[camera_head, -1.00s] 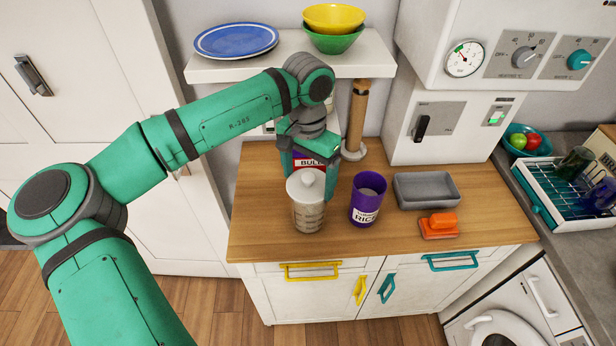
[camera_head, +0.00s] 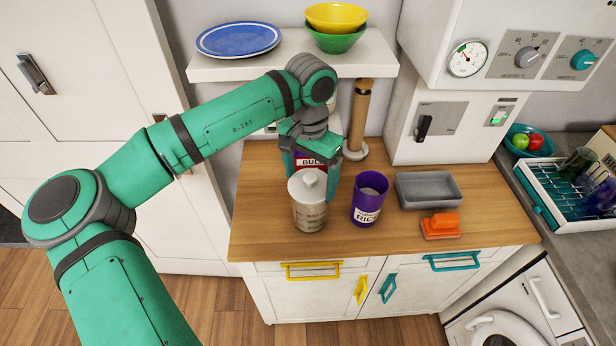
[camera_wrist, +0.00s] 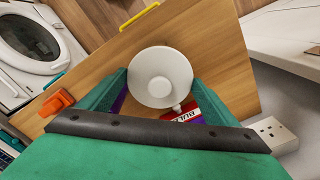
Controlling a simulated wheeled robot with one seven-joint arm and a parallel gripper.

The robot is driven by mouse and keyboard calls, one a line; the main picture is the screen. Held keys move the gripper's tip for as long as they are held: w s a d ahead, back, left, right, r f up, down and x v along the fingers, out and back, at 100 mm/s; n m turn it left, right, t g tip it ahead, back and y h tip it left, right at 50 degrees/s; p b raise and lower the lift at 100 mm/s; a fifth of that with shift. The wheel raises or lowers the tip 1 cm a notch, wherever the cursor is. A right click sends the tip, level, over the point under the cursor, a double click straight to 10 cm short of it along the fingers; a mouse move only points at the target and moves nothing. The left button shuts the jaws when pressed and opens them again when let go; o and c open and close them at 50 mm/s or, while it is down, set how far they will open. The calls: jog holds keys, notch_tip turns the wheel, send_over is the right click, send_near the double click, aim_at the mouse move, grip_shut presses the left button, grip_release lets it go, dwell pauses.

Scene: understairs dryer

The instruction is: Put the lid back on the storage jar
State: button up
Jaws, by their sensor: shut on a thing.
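A white lid (camera_head: 308,183) with a round knob sits between the fingers of my gripper (camera_head: 314,180). It also shows in the wrist view (camera_wrist: 160,77), with one finger at each side. My gripper (camera_wrist: 158,88) is shut on the lid. The pale storage jar (camera_head: 310,215) with printed markings stands upright directly below the lid near the front of the counter. The lid looks level and lined up over it; I cannot tell whether it is fully seated. The jar's rim is hidden by the lid, and its body is hidden in the wrist view.
An open purple rice canister (camera_head: 366,205) stands close to the right of the jar. A red and purple box (camera_head: 308,161) is behind it, partly hidden by my gripper. A grey tray (camera_head: 428,190) and an orange brush (camera_head: 440,226) lie further right. The wooden counter (camera_head: 262,220) is clear at left.

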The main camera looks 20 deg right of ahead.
jog(key=shift+s+d, duration=0.15)
jog(key=o, duration=1)
jog(key=shift+r, duration=3.5)
jog(key=shift+c, duration=0.4)
grip_shut()
